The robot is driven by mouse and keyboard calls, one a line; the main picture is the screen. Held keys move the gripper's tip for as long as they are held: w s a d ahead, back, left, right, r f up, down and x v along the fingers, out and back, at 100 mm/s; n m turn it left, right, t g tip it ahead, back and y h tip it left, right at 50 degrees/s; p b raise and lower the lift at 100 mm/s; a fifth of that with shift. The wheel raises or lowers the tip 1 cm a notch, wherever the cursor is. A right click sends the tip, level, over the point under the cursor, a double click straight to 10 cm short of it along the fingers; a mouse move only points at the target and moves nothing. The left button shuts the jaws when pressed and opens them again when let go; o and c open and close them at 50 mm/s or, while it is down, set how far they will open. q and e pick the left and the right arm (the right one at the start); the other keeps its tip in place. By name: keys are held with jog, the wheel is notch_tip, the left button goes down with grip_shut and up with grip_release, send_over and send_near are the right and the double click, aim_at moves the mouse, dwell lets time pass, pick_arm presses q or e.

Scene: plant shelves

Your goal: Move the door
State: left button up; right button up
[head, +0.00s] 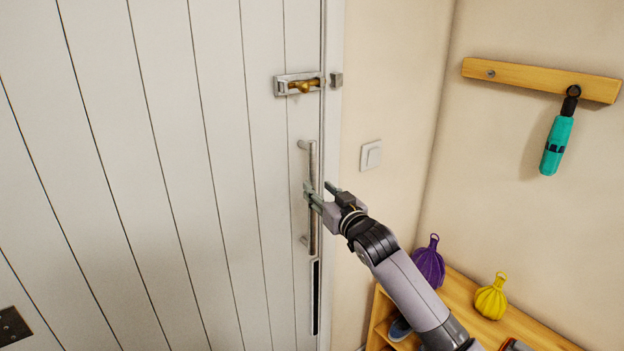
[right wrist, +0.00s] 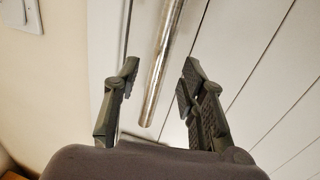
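The door (head: 215,170) is white with vertical plank lines, and it looks shut against its frame. A metal bar handle (head: 312,158) stands upright near its right edge. My right gripper (head: 319,189) is at the middle of the handle with its fingers spread. In the right wrist view the handle (right wrist: 164,62) runs between the two open fingers (right wrist: 159,75), with a gap on both sides. A slide bolt (head: 302,85) with a brass knob is above the handle. Its keeper (head: 336,80) is on the frame. My left gripper is out of view.
A light switch (head: 371,155) is on the wall right of the door. A wooden rail (head: 540,80) holds a hanging teal tool (head: 556,145).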

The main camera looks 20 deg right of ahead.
aim_at(314, 185)
jog(key=shift+w+a+p, duration=0.2)
jog(key=shift+w, duration=1.05)
jog(key=shift+w+a+p, duration=0.2)
jog(key=shift+w, duration=1.05)
jog(key=shift+c, duration=0.2)
grip_shut()
